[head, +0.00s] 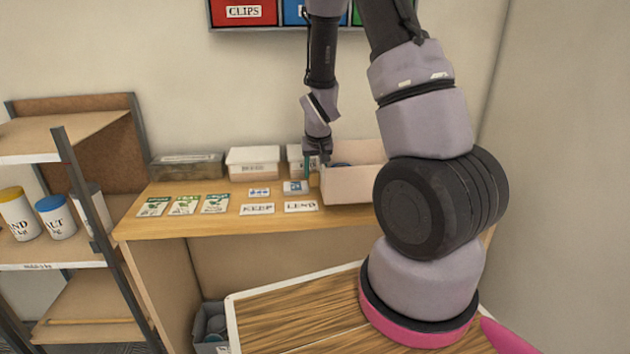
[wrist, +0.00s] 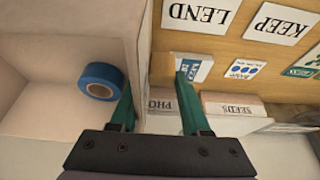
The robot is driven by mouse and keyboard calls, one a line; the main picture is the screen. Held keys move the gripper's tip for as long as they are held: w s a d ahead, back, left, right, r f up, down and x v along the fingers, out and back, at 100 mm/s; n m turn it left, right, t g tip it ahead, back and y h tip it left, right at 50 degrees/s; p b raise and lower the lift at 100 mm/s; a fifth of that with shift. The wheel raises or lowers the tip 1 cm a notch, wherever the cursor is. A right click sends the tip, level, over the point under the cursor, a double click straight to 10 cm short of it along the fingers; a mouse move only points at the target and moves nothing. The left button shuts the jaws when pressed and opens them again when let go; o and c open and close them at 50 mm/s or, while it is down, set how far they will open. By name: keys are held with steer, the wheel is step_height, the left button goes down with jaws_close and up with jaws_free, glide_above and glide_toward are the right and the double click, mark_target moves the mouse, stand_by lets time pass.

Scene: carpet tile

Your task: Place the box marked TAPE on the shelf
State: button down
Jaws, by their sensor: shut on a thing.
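A pale open-topped box (head: 352,187) stands at the right of the wooden table. A blue tape roll (wrist: 102,81) lies inside it in the wrist view. I cannot read a TAPE mark on the faces that show. My gripper (head: 316,166) is at the box's left side in the head view. In the wrist view its teal fingers (wrist: 155,92) stand either side of the box's near wall, and it is shut on the box there. The contact itself is hard to see. A shelf unit (head: 68,127) with wooden boards stands at the far left.
The table (head: 190,228) holds seed packets (head: 184,205), KEEP (head: 257,209) and LEND (head: 301,206) cards and a white box (head: 253,162) behind. White jars (head: 57,218) stand on the shelf unit. A red CLIPS bin (head: 243,12) hangs on the wall above.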

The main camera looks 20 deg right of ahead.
mark_target(315, 180)
steer(key=shift+f, duration=1.7)
steer(key=shift+c, duration=1.8)
jaws_free()
